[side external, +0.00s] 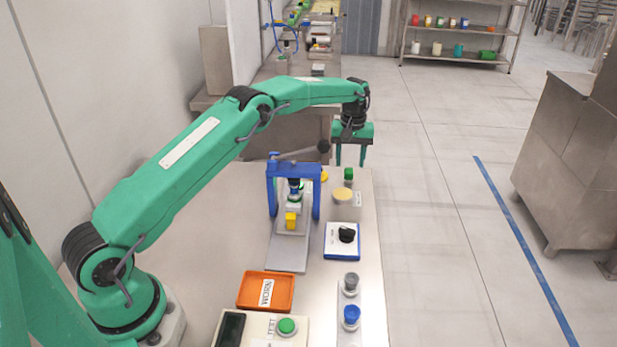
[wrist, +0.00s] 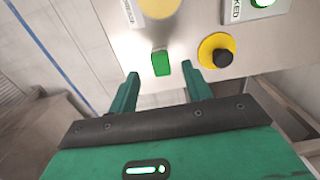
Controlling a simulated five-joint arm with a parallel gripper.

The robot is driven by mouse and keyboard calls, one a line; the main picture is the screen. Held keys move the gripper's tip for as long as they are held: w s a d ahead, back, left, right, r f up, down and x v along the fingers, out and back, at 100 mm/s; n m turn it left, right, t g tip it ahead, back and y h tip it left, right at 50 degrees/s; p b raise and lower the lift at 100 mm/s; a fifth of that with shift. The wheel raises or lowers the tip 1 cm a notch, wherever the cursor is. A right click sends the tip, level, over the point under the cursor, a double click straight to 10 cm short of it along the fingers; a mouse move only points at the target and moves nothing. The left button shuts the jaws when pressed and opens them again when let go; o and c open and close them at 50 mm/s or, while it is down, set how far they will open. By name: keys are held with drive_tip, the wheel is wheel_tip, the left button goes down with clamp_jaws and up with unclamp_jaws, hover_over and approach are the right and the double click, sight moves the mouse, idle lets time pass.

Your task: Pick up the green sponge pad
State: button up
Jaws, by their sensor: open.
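The green sponge pad (side external: 348,173) is a small upright green block near the far end of the steel table. In the wrist view the pad (wrist: 161,64) shows just beyond the fingertips, between their lines. My gripper (side external: 350,161) points down above the pad, with its two green fingers apart and nothing between them. In the wrist view the gripper (wrist: 160,72) is also open and empty. I see no contact between the fingers and the pad.
A round tan pad (side external: 343,194) sits close to the green pad on the near side. A yellow knob with a black centre (wrist: 216,50) is to its right in the wrist view. A blue press frame (side external: 272,195) stands left. The table edge is close.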

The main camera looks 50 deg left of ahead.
sight(349, 171)
drive_tip(key=shift+f, duration=2.6)
drive_tip(key=c, duration=1)
drive_tip(key=shift+c, duration=0.2)
drive_tip(key=shift+r, duration=0.1)
drive_tip(key=shift+w+r, duration=0.1)
drive_tip(key=shift+r, duration=1.2)
drive_tip(key=shift+d+r, duration=0.2)
drive_tip(key=shift+r, duration=0.65)
drive_tip(key=s+d+r, duration=0.4)
drive_tip(key=d+r, duration=0.2)
drive_tip(key=d, duration=0.4)
drive_tip(key=shift+s+d+r, duration=0.15)
drive_tip(key=shift+s+r, duration=0.1)
drive_tip(key=shift+s, duration=0.1)
